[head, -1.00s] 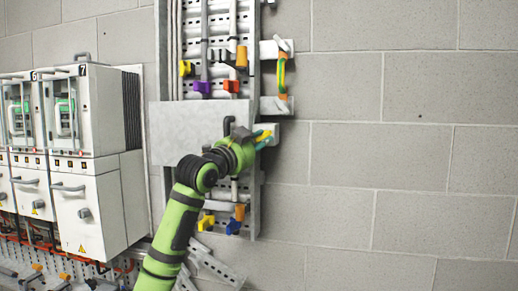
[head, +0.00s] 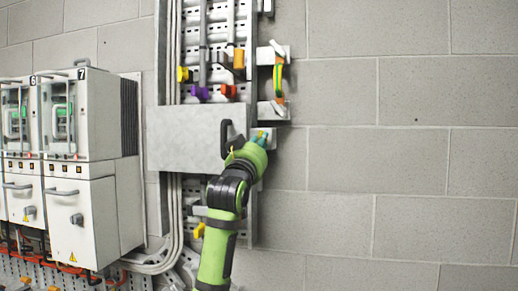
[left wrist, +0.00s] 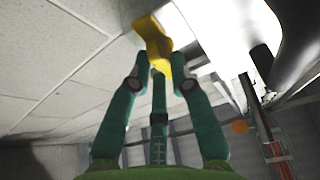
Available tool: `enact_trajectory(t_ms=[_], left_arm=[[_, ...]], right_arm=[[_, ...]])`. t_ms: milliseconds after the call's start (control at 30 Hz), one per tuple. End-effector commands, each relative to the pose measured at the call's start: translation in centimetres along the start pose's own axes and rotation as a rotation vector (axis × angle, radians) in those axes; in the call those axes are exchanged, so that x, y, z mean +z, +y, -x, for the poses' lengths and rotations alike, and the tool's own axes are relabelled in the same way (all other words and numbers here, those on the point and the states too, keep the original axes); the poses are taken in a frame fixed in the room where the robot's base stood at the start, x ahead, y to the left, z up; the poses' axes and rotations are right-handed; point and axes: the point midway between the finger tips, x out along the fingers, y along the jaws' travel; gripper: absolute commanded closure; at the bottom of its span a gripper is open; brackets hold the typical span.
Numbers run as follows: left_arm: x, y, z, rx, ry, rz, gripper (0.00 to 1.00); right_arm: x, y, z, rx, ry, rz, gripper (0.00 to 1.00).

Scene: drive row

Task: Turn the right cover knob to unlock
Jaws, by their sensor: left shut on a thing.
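The grey cover plate (head: 180,135) is on the wall rack, with a black handle (head: 224,138) near its right side. My left gripper (head: 263,134) is at the plate's right edge, with the green arm rising from below. In the left wrist view, the yellow knob (left wrist: 152,38) sits between the green fingertips (left wrist: 161,74), which are shut on it. In the head view the knob is mostly hidden behind the gripper, so its turned angle cannot be told. My right gripper is not in view.
White cabinets (head: 84,205) stand at the left. The block wall at the right is bare.

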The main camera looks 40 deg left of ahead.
Motion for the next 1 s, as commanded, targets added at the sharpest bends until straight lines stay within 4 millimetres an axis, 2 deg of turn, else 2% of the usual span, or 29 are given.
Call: enact_trajectory(t_ms=[300, 867, 900, 1000], left_arm=[[0.10, 0.19, -0.04, -0.048, -0.005, 0.121, 1.00], [0.10, 0.20, -0.06, -0.058, -0.005, 0.149, 1.00], [0.10, 0.21, -0.06, -0.058, -0.005, 0.149, 0.71], [0.07, 0.20, -0.06, -0.058, -0.005, 0.148, 0.69]], right_arm=[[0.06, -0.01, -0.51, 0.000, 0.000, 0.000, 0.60], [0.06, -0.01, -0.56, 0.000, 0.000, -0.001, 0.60], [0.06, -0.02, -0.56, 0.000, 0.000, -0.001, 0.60], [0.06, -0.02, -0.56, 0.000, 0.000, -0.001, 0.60]])
